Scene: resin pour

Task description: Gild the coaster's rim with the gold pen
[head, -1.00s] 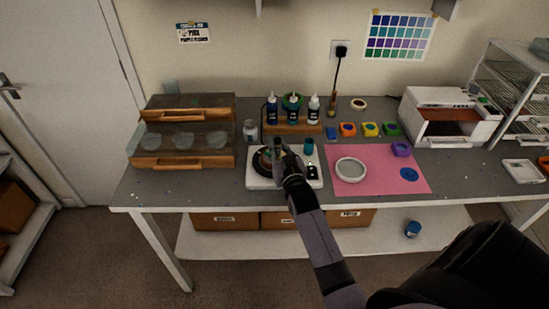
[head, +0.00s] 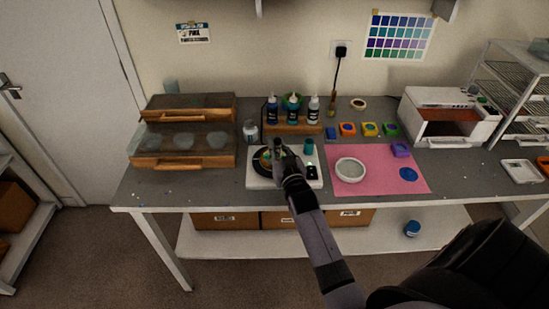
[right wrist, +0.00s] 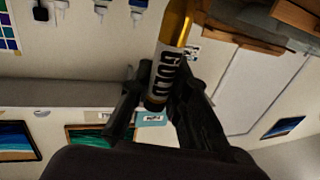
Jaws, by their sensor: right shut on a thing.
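My right gripper (head: 279,153) is over the white stand (head: 255,183) near the table's front edge. In the right wrist view its two fingers (right wrist: 160,80) are shut on the gold pen (right wrist: 176,38), which has a golden body and a white label reading GOLD. The coaster (head: 261,163) looks like a dark disc with a little colour, on the white stand just left of my gripper. The gripper partly hides it. I cannot tell whether the pen's tip touches the rim. My left gripper is not in view.
A teal cup (head: 308,147) stands at the stand's back right. A pink mat (head: 380,183) holding a round pale mould (head: 350,170) is to the right. A wooden rack of bottles (head: 292,125) is behind. Dark trays with wooden handles (head: 190,163) are left.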

